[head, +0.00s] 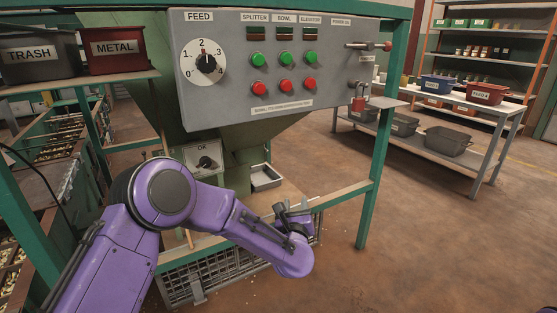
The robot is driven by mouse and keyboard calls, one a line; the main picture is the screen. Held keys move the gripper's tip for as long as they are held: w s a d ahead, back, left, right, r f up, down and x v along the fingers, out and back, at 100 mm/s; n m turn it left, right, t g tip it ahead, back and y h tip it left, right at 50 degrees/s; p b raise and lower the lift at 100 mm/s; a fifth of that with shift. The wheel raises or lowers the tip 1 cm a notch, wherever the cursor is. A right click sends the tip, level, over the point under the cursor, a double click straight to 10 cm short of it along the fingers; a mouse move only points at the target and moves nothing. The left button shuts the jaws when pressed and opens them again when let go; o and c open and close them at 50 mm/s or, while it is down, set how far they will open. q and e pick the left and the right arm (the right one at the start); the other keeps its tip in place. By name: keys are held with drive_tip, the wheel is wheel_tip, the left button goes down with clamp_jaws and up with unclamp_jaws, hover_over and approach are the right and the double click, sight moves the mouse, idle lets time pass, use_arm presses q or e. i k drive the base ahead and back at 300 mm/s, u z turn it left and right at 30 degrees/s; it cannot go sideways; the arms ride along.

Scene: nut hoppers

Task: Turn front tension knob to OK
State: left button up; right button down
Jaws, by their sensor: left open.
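The front tension knob (206,162) is a small dark knob on a grey plate below the control panel, with the word OK above it. Its pointer is too small to read surely. My purple left arm passes just in front of and below the plate. My left gripper (293,211) is to the right of the knob and lower, apart from it. It is open, with nothing seen between its fingers. My right gripper is out of view.
The grey control panel (285,70) hangs above, with a FEED dial (207,63) and green and red buttons. A green post (378,165) stands right of my left gripper. A small grey tray (266,177) sits behind it. TRASH and METAL bins (116,50) stand upper left.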

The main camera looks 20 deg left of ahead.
sight(204, 162)
drive_tip(key=z, duration=0.25)
drive_tip(key=i, duration=1)
drive_tip(key=u, duration=1.4)
